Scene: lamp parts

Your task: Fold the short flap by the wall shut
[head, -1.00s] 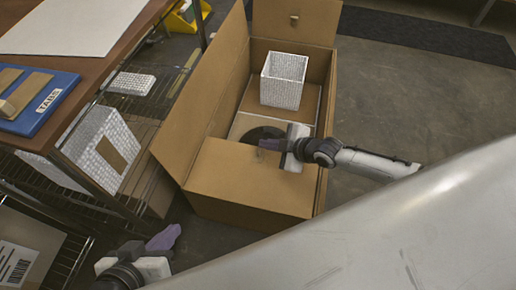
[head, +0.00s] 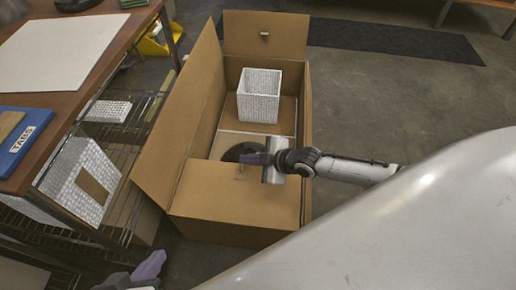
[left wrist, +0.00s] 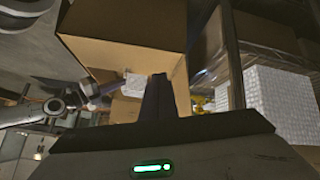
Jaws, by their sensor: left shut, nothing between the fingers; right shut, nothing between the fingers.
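An open cardboard box (head: 152,160) stands on the floor. Its far short flap (head: 265,36) stands up, with a small tab on it. Its near short flap (head: 235,193) lies folded inward over the near end. The long left flap (head: 178,110) stands open, leaning outward. My right gripper (head: 254,159) is shut and empty, just above the inner edge of the near flap. My left gripper (head: 152,264) is shut and empty, low at the bottom edge, left of the box. Its shut fingers (left wrist: 157,95) also show in the left wrist view, with the box (left wrist: 120,55) beyond.
Inside the box are a white brick-patterned shade (head: 258,97) and a black round disc (head: 238,151), partly hidden. A table with a wire shelf (head: 125,125) stands close on the left, holding a blue tray (head: 22,150). Open floor (head: 360,100) lies to the right.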

